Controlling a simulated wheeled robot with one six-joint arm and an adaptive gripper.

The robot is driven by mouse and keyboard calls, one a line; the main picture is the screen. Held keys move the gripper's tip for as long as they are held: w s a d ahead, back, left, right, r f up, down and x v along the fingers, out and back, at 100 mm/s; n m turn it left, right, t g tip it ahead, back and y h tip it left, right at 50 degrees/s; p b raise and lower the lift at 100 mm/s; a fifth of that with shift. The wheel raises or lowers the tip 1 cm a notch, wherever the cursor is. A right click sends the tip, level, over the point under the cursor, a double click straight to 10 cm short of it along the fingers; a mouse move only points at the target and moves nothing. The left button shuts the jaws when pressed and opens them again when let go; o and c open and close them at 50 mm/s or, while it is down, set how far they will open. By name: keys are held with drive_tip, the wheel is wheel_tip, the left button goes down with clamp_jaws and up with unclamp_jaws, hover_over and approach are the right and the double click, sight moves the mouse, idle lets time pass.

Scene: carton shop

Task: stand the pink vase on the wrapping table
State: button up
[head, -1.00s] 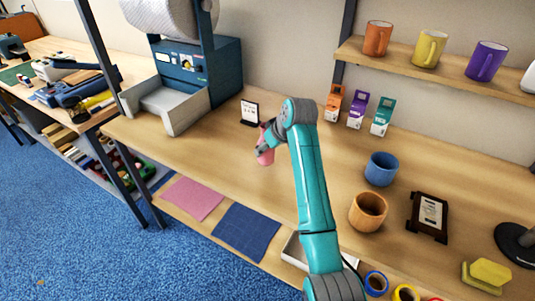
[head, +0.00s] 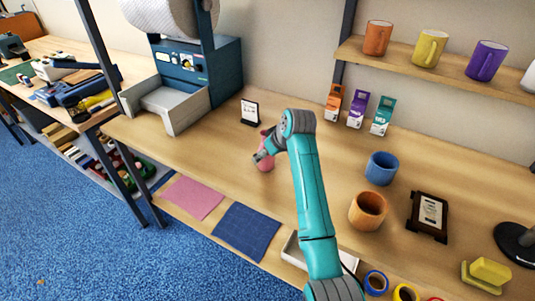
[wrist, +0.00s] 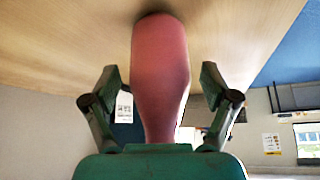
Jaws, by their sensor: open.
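The pink vase (head: 265,163) stands on the wooden tabletop (head: 215,160), left of the middle in the head view. In the wrist view the vase (wrist: 160,70) fills the centre, its base at the top against the wood and its narrow neck towards my palm. My gripper (wrist: 160,80) is open, with one finger on each side of the vase and visible gaps between. In the head view my gripper (head: 264,152) is at the vase and partly covers it.
A blue packing machine (head: 205,75) stands behind on the left. A small framed card (head: 250,112) is just behind the vase. Blue (head: 381,168) and orange (head: 368,211) cups stand right of my arm. Tabletop left of the vase is clear.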

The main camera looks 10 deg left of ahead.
drive_tip(key=v, duration=1.2)
drive_tip(key=shift+r, duration=0.15)
